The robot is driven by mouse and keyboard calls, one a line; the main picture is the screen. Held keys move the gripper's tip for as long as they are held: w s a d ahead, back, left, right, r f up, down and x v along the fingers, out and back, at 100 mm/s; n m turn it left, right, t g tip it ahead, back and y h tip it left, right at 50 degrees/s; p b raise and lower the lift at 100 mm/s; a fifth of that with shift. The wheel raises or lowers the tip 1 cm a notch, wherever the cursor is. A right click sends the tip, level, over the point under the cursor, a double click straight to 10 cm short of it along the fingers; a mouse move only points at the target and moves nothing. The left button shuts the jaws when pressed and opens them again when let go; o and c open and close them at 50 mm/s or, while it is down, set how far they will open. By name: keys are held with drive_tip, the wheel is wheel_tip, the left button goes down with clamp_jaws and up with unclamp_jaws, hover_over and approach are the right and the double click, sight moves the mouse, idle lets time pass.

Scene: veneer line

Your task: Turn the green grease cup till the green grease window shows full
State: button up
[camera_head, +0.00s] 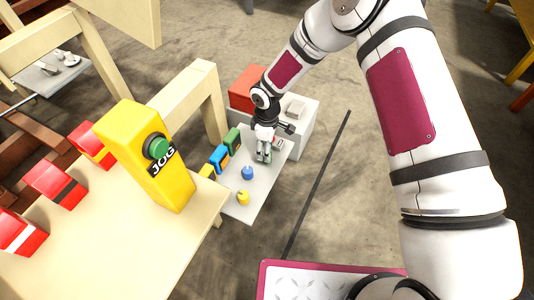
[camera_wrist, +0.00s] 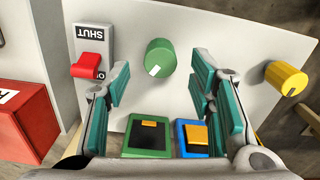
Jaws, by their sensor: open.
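The green grease cup (camera_wrist: 160,57) is a round knob with a white mark, standing on the grey panel (camera_wrist: 230,40). My gripper (camera_wrist: 160,74) is open, its teal fingers on either side of the cup with gaps; I cannot see contact. In the head view my gripper (camera_head: 264,156) is over the panel and hides the cup. The green grease window (camera_wrist: 148,138) is a green frame with a dark pane, mostly dark, with a thin brownish strip near its top. It also shows in the head view (camera_head: 232,139).
A blue window (camera_wrist: 196,139) with an orange fill sits beside the green one. The blue cup (camera_head: 247,173) and yellow cup (camera_head: 243,198) stand nearby. A red lever (camera_wrist: 88,66) marked SHUT is left of the green cup. A yellow JOG post (camera_head: 145,155) stands on the wooden table.

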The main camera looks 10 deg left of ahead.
wheel_tip(320, 180, up, 7)
drive_tip(key=shift+r, duration=0.2)
idle(0.5)
drive_tip(key=s+d+r+m+h, duration=0.1)
drive_tip(key=s+d+r+m, duration=0.25)
drive_tip(key=d+r, duration=0.4)
drive_tip(key=s+d+r+m+h, duration=0.15)
drive_tip(key=s+d+r, duration=0.3)
drive_tip(key=r, duration=0.65)
drive_tip(key=s+d+r+m, duration=0.3)
drive_tip(key=d+r, duration=0.4)
drive_tip(key=r, duration=0.2)
drive_tip(key=s+d+r+m+y, duration=0.1)
drive_tip(key=s+d+r+m, duration=0.15)
drive_tip(key=s, duration=0.65)
drive_tip(key=s+d+r+m+y, duration=0.1)
drive_tip(key=s+r+m, duration=0.15)
drive_tip(key=s, duration=0.65)
drive_tip(key=s+d+r+m+y, duration=0.1)
drive_tip(key=s+d+m, duration=0.15)
drive_tip(key=s, duration=0.65)
wheel_tip(320, 180, up, 35)
drive_tip(key=t+p, duration=0.4)
drive_tip(key=p, duration=2.9)
